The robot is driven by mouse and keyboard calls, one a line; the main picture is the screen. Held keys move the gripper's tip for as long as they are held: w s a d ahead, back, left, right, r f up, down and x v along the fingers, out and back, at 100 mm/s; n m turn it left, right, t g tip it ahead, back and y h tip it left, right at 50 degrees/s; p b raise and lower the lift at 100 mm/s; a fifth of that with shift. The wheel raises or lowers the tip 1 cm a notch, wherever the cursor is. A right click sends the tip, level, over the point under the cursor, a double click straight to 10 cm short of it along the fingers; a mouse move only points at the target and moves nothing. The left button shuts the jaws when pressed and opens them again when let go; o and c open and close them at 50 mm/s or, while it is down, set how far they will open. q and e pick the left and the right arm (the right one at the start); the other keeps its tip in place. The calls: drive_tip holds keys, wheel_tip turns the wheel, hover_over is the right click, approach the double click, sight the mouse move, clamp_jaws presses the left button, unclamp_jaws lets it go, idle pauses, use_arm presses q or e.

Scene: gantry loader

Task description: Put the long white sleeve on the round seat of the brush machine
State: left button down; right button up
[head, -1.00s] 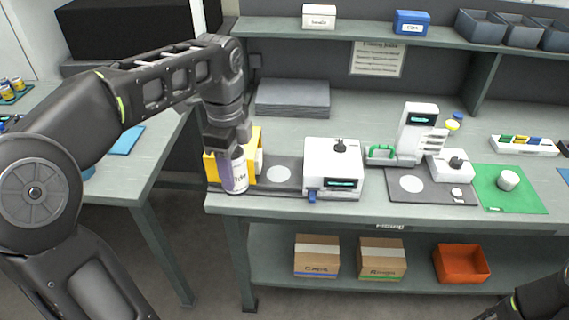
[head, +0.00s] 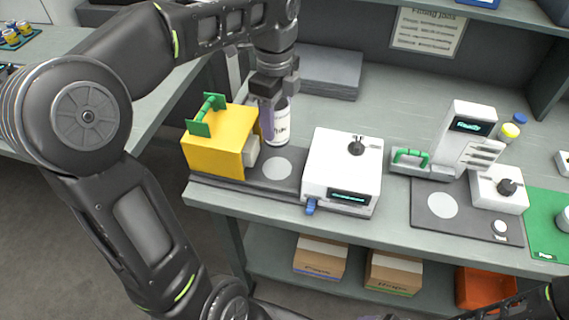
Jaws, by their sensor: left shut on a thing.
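My left gripper (head: 273,118) is shut on a white upright cylinder with dark lettering, the long white sleeve (head: 282,127). One finger covers its left side. The sleeve appears just behind a pale round seat (head: 277,169) on a dark base plate, between a yellow housing with a green handle (head: 216,142) and a white box with a dark knob (head: 342,170). I cannot tell whether its lower end touches anything. A second pale round seat (head: 442,205) lies on another dark plate to the right. Which machine has the brush is unclear. My right gripper does not show.
A white upright machine with a display (head: 466,135) and a smaller white knob box (head: 499,190) stand at the right. A green mat (head: 545,235) lies beyond them. A grey slab (head: 330,75) lies at the back. Boxes (head: 320,258) sit on the lower shelf.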

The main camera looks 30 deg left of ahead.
use_arm(q)
drive_tip(key=shift+s+r, duration=0.15)
wheel_tip(320, 180, down, 6)
idle(0.5)
drive_tip(key=shift+f, duration=2)
drive_tip(key=shift+f, duration=0.15)
drive_tip(key=c, duration=0.6)
unclamp_jaws()
wheel_tip(320, 180, up, 12)
drive_tip(key=shift+r+p, duration=0.15)
drive_tip(key=shift+p, duration=0.25)
